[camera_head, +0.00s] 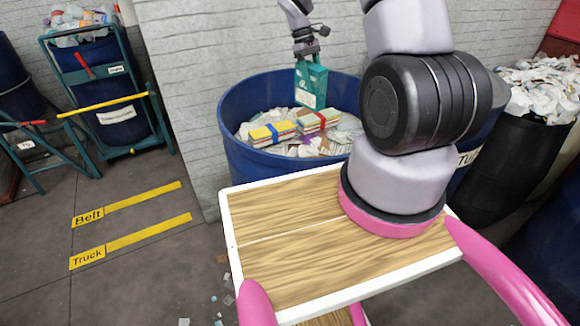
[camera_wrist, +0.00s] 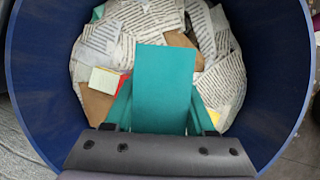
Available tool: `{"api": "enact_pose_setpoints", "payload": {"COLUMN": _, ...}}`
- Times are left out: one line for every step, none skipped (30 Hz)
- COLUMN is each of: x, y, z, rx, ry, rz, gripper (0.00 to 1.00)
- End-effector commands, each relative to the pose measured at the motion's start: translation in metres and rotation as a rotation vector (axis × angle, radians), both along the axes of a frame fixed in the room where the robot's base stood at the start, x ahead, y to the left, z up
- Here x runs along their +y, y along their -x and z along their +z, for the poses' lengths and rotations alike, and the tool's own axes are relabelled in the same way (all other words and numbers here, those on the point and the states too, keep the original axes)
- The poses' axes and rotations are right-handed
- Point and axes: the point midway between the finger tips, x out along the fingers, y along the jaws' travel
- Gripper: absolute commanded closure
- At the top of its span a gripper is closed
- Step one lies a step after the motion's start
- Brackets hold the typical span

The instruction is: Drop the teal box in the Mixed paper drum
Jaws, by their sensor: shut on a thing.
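The teal box (camera_head: 311,85) hangs from my gripper (camera_head: 308,58), which is shut on it. In the head view the box is over a large round blue drum (camera_head: 239,102), near its back rim. The drum holds loose printed paper and banded paper bundles. In the wrist view the teal box (camera_wrist: 163,85) is in the middle, with the drum's blue wall (camera_wrist: 35,90) all around it and paper below. No label reading Mixed paper can be made out on this drum; part of its front is hidden by my arm and my wooden top.
A dark bin (camera_head: 515,165) heaped with shredded paper stands at the right. A teal cart (camera_head: 75,75) with a blue drum stands at the left. A grey block wall (camera_head: 185,55) is close behind the blue drum. Floor strips marked Belt (camera_head: 125,205) and Truck (camera_head: 130,240) lie on clear floor.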

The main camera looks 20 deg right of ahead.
Motion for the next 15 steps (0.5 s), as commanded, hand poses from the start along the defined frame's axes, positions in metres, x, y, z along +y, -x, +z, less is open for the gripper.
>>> {"api": "enact_pose_setpoints", "payload": {"x": 0.000, "y": 0.001, "z": -0.006, "rx": 0.003, "ry": -0.001, "rz": -0.001, "gripper": 0.96}}
{"api": "enact_pose_setpoints", "payload": {"x": 0.000, "y": 0.001, "z": -0.010, "rx": 0.003, "ry": -0.001, "rz": -0.001, "gripper": 0.96}}
{"api": "enact_pose_setpoints", "payload": {"x": 0.000, "y": 0.000, "z": -0.014, "rx": 0.003, "ry": -0.001, "rz": 0.000, "gripper": 0.96}}
{"api": "enact_pose_setpoints", "payload": {"x": 0.000, "y": 0.000, "z": -0.017, "rx": 0.002, "ry": -0.001, "rz": -0.001, "gripper": 0.96}}
{"api": "enact_pose_setpoints", "payload": {"x": 0.000, "y": 0.000, "z": -0.019, "rx": 0.002, "ry": -0.001, "rz": -0.002, "gripper": 0.96}}
{"api": "enact_pose_setpoints", "payload": {"x": 0.000, "y": 0.000, "z": -0.022, "rx": 0.002, "ry": -0.001, "rz": -0.002, "gripper": 0.96}}
{"api": "enact_pose_setpoints", "payload": {"x": 0.000, "y": 0.000, "z": -0.024, "rx": 0.001, "ry": -0.001, "rz": -0.003, "gripper": 0.96}}
{"api": "enact_pose_setpoints", "payload": {"x": 0.000, "y": 0.000, "z": -0.026, "rx": 0.001, "ry": -0.001, "rz": -0.003, "gripper": 0.96}}
{"api": "enact_pose_setpoints", "payload": {"x": 0.000, "y": 0.000, "z": -0.027, "rx": 0.000, "ry": -0.001, "rz": -0.003, "gripper": 0.96}}
{"api": "enact_pose_setpoints", "payload": {"x": 0.000, "y": 0.000, "z": -0.028, "rx": 0.000, "ry": -0.001, "rz": -0.003, "gripper": 0.96}}
{"api": "enact_pose_setpoints", "payload": {"x": 0.000, "y": 0.000, "z": -0.029, "rx": 0.000, "ry": 0.000, "rz": -0.002, "gripper": 0.96}}
{"api": "enact_pose_setpoints", "payload": {"x": 0.000, "y": 0.000, "z": -0.029, "rx": 0.000, "ry": 0.000, "rz": -0.002, "gripper": 0.96}}
{"api": "enact_pose_setpoints", "payload": {"x": 0.000, "y": 0.000, "z": -0.029, "rx": -0.001, "ry": -0.001, "rz": -0.002, "gripper": 0.96}}
{"api": "enact_pose_setpoints", "payload": {"x": 0.000, "y": 0.000, "z": -0.029, "rx": -0.001, "ry": -0.001, "rz": -0.002, "gripper": 0.96}}
{"api": "enact_pose_setpoints", "payload": {"x": 0.000, "y": 0.000, "z": -0.029, "rx": -0.001, "ry": -0.001, "rz": -0.002, "gripper": 0.96}}
